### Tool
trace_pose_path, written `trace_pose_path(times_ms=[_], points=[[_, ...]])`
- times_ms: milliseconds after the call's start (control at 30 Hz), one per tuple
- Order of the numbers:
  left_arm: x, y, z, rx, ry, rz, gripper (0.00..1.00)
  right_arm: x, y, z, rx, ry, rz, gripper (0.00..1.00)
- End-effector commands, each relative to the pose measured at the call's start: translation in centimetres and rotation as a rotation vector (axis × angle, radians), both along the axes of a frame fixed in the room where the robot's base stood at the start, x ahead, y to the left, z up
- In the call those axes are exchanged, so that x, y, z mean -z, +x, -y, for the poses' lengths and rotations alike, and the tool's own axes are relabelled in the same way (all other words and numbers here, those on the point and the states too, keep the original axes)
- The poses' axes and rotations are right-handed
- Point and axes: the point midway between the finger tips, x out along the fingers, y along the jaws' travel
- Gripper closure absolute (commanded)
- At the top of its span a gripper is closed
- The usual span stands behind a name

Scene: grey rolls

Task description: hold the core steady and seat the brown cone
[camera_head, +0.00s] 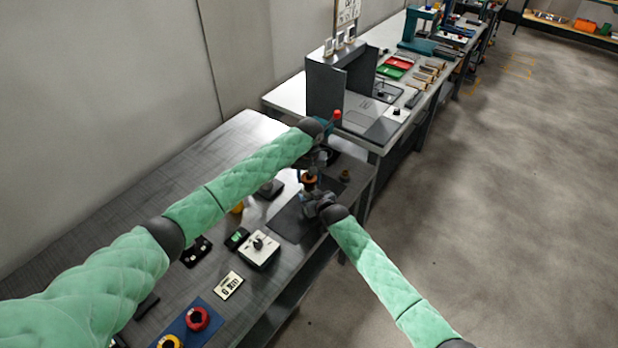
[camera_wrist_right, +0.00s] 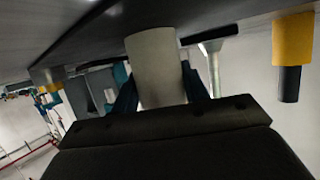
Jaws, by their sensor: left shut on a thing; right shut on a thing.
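A pale grey core (camera_wrist_right: 157,66) fills the space between the fingers of my right gripper (camera_wrist_right: 160,88) in the right wrist view. In the head view my right gripper (camera_head: 314,203) is low at the dark mat, shut on the core. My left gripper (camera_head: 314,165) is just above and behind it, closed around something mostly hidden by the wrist. An orange-brown piece, seemingly the brown cone (camera_head: 309,180), shows directly below the left gripper, over the core. Whether cone and core touch, I cannot tell.
A small brown piece (camera_head: 345,175) stands on the bench to the right. A white box with a knob (camera_head: 259,250), a label card (camera_head: 229,285) and a blue tray (camera_head: 188,330) with red and yellow rings lie nearer. A yellow cylinder (camera_wrist_right: 292,42) shows in the right wrist view.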

Motion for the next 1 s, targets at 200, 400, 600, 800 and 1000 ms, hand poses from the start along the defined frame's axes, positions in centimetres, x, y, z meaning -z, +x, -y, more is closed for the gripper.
trace_pose_path(times_ms=[200,400,600,800,1000], points=[[0.0,0.0,0.1,0.000,-0.001,0.001,0.83,0.0,0.0,0.0,0.000,0.000,0.000,0.78],[0.0,0.0,0.0,0.000,0.000,0.001,0.83,0.0,0.0,0.0,0.000,0.000,0.000,0.78],[0.2,0.0,0.0,0.000,0.000,0.000,0.83,0.0,0.0,0.0,0.000,0.000,0.000,0.78],[0.7,0.0,0.0,0.001,0.000,0.000,0.83,0.0,0.0,0.0,0.000,0.000,0.000,0.78],[1.2,0.0,0.1,0.001,-0.001,0.001,0.83,0.0,0.0,0.0,0.000,0.000,0.000,0.78]])
